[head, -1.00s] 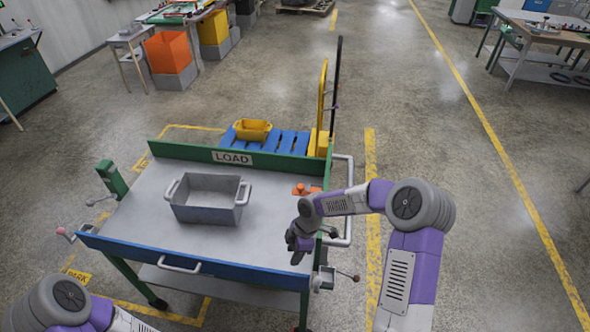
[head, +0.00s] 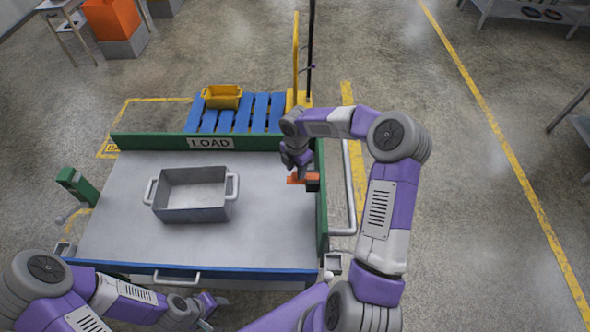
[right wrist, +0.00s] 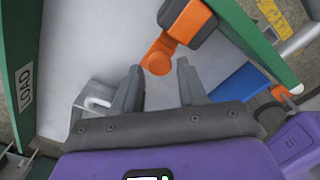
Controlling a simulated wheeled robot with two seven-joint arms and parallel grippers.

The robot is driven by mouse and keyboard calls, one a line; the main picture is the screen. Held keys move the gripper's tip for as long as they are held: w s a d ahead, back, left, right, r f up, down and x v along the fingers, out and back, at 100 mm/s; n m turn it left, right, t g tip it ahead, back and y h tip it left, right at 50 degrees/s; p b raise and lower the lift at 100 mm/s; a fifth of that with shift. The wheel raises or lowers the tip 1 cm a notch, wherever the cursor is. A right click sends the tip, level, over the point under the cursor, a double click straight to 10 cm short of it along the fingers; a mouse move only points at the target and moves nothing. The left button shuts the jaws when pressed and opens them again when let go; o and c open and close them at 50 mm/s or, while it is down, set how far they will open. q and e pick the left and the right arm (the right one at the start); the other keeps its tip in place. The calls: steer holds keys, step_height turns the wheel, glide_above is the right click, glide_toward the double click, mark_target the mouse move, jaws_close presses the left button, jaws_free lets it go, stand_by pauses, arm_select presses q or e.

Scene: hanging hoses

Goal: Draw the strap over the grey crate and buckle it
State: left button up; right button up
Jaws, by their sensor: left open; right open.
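The grey crate (head: 191,215) stands open and empty on the cart top. A piece of it with a handle shows in the right wrist view (right wrist: 95,103). My right gripper (head: 295,163) is by the cart's right rail, just above an orange and dark buckle-like part (head: 302,180). In the right wrist view its fingers (right wrist: 158,78) are open, with the round orange end (right wrist: 157,58) just beyond the gap between the tips. My left gripper (head: 210,308) is low, in front of the cart's front edge. I cannot make out a strap over the crate.
The cart top (head: 120,215) is clear around the crate. A green back board with a LOAD sign (head: 211,143) and a green right rail (head: 321,200) border it. A green post (head: 76,184) with a crank stands at the left. A yellow bin (head: 222,96) sits on a blue pallet behind.

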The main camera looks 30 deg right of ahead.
steer(key=shift+f, duration=0.85)
jaws_close()
steer(key=shift+w, duration=0.1)
